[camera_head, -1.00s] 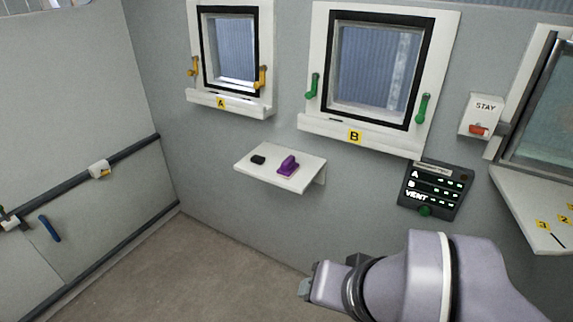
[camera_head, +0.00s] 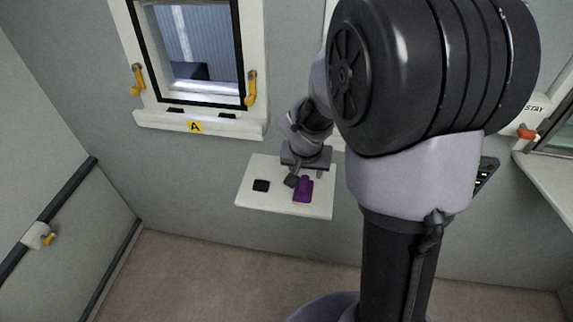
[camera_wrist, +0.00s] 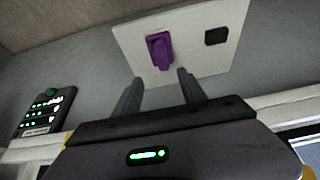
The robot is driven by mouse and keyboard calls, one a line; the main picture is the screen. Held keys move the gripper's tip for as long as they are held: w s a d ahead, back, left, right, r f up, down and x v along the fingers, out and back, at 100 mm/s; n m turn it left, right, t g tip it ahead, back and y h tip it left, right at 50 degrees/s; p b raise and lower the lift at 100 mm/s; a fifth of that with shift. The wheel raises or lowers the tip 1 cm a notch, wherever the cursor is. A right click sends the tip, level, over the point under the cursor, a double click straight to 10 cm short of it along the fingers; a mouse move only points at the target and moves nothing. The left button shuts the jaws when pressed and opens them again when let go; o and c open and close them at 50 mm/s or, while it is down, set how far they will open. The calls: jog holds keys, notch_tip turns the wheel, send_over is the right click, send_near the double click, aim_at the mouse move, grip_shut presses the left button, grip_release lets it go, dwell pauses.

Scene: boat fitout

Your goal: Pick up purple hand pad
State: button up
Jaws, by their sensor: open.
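The purple hand pad (camera_head: 303,190) lies on a small white wall shelf (camera_head: 255,200), to the right of a black block (camera_head: 261,185). My gripper (camera_head: 305,175) is over the back of the shelf, close to the pad, with its fingers pointing toward it. In the wrist view the open fingers (camera_wrist: 158,88) are apart and empty. The pad (camera_wrist: 159,50) shows just beyond the gap between them, in line with it. I cannot tell the exact height of the fingertips above the pad.
A window marked A (camera_head: 195,50) with yellow handles and a sill is above the shelf. A dark panel with lit labels (camera_wrist: 46,112) is on the wall beside the shelf. A rail (camera_head: 50,215) runs along the left wall. The floor (camera_head: 190,275) looks clear.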

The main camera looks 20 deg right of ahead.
aim_at(304, 185)
jog(key=b+x, duration=0.1)
jog(key=x, duration=0.2)
jog(key=b+x, duration=0.2)
jog(key=x, duration=0.2)
jog(key=a+b+x, duration=0.1)
jog(key=x, duration=0.3)
jog(key=shift+s+f, duration=0.15)
jog(key=shift+f, duration=0.25)
jog(key=shift+r, duration=0.1)
jog(key=shift+c, duration=0.4)
grip_shut()
